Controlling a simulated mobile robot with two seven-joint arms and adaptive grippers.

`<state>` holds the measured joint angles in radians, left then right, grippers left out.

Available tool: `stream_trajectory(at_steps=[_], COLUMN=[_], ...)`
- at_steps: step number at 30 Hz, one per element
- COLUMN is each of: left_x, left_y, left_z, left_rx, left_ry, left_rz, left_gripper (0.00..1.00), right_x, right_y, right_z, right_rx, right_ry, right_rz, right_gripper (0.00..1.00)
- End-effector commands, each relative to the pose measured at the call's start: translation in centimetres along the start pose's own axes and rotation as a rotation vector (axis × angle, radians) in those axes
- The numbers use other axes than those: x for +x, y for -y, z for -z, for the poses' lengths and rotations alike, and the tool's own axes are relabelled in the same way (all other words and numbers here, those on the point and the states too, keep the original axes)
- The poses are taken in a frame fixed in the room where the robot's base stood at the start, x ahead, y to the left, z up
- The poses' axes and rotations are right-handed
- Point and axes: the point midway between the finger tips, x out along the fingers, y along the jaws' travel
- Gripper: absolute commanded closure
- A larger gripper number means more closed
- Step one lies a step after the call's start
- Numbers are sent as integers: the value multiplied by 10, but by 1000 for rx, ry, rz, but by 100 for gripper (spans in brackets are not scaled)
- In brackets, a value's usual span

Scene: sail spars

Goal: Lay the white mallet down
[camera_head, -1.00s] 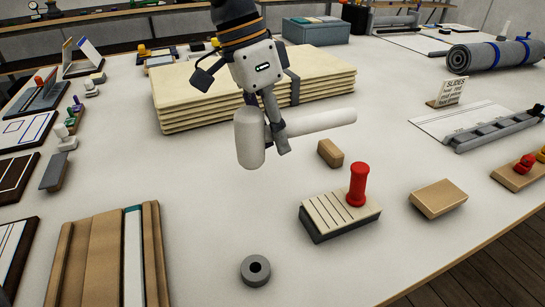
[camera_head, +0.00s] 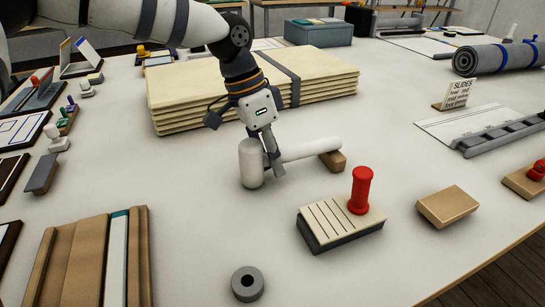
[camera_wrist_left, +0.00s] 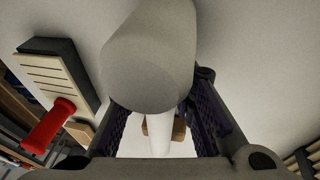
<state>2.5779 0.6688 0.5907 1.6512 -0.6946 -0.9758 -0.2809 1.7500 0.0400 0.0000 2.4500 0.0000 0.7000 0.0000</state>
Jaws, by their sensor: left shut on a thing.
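The white mallet (camera_head: 251,164) has a thick cylindrical head and a long handle (camera_head: 312,150) pointing right. My left gripper (camera_head: 273,165) is shut on the handle close beside the head, pointing down. The head is upright and its lower end is at or just above the table (camera_head: 200,215); I cannot tell whether it touches. The handle's far end passes over or beside a small wooden block (camera_head: 333,161). In the left wrist view the mallet head (camera_wrist_left: 150,60) fills the upper middle, with the handle between the fingers (camera_wrist_left: 160,118). My right gripper is not in view.
A slotted block with a red peg (camera_head: 360,192) stands right of the mallet, with a wooden block (camera_head: 448,206) beyond it. A grey ring (camera_head: 247,284) lies in front. Stacked cream sheets (camera_head: 185,98) lie behind.

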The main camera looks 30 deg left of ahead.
Motion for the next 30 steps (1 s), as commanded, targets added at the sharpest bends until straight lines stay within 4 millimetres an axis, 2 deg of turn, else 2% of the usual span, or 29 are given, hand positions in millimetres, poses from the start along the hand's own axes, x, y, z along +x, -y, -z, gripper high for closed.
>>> stream_trajectory(at_steps=[1,2,4,5,14,17,24,30], left_x=[1,2,2,2,0,-18,-85,-116], left_y=[0,0,0,0,0,0,0,0], left_z=[0,-1,-1,-1,0,1,2,1], left_rx=[0,0,0,0,0,0,-1,-2], left_ry=[0,1,1,1,0,-3,-5,1], left_rz=[1,0,0,0,-1,4,6,0], left_gripper=[100,75,59,57,57,57,57,57], right_x=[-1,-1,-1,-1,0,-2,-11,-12], right_y=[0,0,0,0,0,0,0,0], right_z=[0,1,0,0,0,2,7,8], right_rx=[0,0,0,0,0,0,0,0], right_ry=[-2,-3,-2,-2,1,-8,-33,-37], right_rz=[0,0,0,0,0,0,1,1], right_gripper=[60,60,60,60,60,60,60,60])
